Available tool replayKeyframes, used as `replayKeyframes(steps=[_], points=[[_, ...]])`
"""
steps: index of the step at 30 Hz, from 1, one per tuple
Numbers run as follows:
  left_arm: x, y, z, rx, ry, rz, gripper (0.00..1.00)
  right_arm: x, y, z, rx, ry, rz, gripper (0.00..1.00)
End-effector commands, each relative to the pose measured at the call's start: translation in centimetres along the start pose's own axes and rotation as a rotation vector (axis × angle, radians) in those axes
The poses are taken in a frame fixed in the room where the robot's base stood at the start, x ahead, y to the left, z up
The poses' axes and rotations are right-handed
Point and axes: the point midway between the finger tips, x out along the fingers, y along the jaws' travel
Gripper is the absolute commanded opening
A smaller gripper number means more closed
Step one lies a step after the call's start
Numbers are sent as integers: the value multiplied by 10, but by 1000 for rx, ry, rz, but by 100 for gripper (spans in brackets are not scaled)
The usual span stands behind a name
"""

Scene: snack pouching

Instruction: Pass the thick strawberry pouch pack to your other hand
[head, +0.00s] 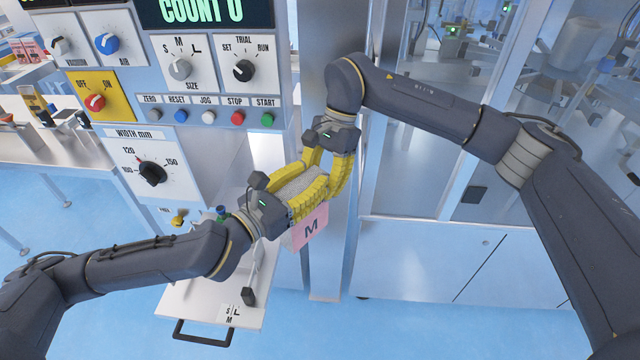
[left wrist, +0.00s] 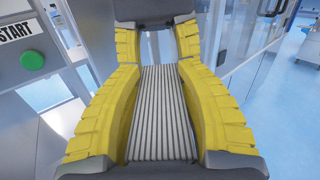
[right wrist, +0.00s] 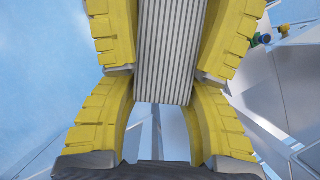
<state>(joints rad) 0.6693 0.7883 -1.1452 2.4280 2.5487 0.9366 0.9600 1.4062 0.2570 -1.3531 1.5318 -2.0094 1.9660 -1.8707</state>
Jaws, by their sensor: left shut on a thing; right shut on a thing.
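The strawberry pouch pack (head: 309,230) has a pink face marked M and a grey ribbed side; it is held in the air, in front of the machine. My left gripper (head: 299,186) is shut on it from the lower left. My right gripper (head: 322,168) is shut on it from the upper right. In the left wrist view the ribbed side (left wrist: 160,110) lies between the yellow fingers, with my right gripper at its far end. In the right wrist view the ribbed side (right wrist: 170,50) lies between both pairs of fingers.
The machine's control panel (head: 215,85) with knobs and buttons stands close behind my left gripper. A white drawer-like tray (head: 190,300) with a black handle is below my left arm. A metal post (head: 330,260) and glass-fronted cabinet (head: 470,255) stand at right.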

Motion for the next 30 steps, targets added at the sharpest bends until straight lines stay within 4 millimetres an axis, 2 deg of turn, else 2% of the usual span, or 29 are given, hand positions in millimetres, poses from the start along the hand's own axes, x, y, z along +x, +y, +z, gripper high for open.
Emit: replayKeyframes(steps=[1,3,6,7,13,20,23,26,30], points=[[0,1,1,2,-3,2,0,0,0,0,0,-1,2,10],[0,1,1,2,-3,2,0,1,0,0,0,-1,2,2],[0,1,1,3,-3,2,0,1,1,0,1,-1,2,0],[0,1,2,3,-3,2,41,0,0,0,0,-1,2,0],[0,1,1,2,-2,2,64,0,0,0,0,-1,1,0],[0,1,1,4,-3,1,64,0,0,0,0,-1,1,0],[1,0,8,27,-26,-3,64,0,0,0,0,-1,1,0],[1,-2,27,98,-90,-13,64,0,0,0,0,-1,1,0],[-2,-12,76,291,-258,-31,64,0,0,0,0,-1,1,0]])
